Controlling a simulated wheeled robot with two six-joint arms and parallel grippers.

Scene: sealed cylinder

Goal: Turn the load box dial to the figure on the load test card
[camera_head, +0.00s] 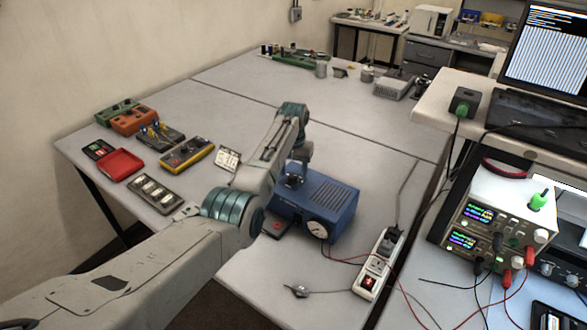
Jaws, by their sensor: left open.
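The blue load box (336,207) stands on the table right of my left arm, with vent slots on top. A round white dial face (317,229) shows on its front; its figures are too small to read. A white card with dark print (228,159) lies behind my arm; I cannot read it or tell whether it is the load test card. My left arm reaches over the table and bends down at the box. My left gripper (293,180) is open over the box's back left part, apart from the dial face; its fingertips are hard to make out.
A power strip (371,281) with cables lies right of the box. A bench supply (494,218) and laptop (545,60) stand at right.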

